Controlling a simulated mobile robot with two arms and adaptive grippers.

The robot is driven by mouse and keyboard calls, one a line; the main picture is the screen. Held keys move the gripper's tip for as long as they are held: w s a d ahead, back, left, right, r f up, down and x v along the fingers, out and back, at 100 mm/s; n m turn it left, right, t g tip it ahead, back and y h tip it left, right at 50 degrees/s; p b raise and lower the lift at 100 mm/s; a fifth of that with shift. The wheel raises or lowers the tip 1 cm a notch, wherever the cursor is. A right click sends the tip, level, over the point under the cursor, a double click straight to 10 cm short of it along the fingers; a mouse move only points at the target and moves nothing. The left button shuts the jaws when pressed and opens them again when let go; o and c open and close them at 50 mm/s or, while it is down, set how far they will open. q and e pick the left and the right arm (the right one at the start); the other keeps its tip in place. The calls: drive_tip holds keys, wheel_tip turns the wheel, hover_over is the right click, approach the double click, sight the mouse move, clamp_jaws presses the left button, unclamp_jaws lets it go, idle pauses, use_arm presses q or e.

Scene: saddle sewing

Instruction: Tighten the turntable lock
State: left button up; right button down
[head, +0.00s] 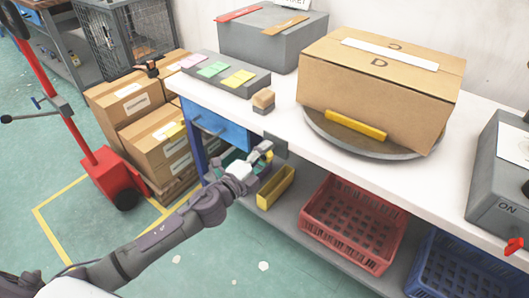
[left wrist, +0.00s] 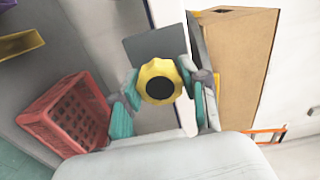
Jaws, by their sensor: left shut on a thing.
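The turntable lock is a yellow knob (head: 269,156) by a grey plate (head: 275,145) on the front edge of the white bench. In the left wrist view the knob (left wrist: 158,68) is lobed with a black centre, and the plate (left wrist: 152,47) shows behind it. My left gripper (head: 262,154) is shut on the knob, with its fingers (left wrist: 160,88) on opposite sides. The round grey turntable (head: 322,132) on the bench carries a closed cardboard box (head: 375,95) and a yellow block (head: 355,125). My right gripper is not in view.
A yellow bin (head: 275,188), a red crate (head: 350,222) and a blue crate (head: 455,265) are below the benchtop. Stacked cartons (head: 155,150) and a red lifter (head: 108,175) stand at left. A grey control box (head: 497,170) is at right.

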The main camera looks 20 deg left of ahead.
use_arm(q)
drive_tip(key=shift+m, duration=1.4)
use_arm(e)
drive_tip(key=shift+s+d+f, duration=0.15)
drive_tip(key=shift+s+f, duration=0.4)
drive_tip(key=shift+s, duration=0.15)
use_arm(q)
drive_tip(key=shift+f, duration=0.1)
drive_tip(key=o, duration=1.1)
drive_tip(key=shift+o, duration=0.3)
drive_tip(key=shift+s, duration=0.1)
drive_tip(key=v, duration=1.2)
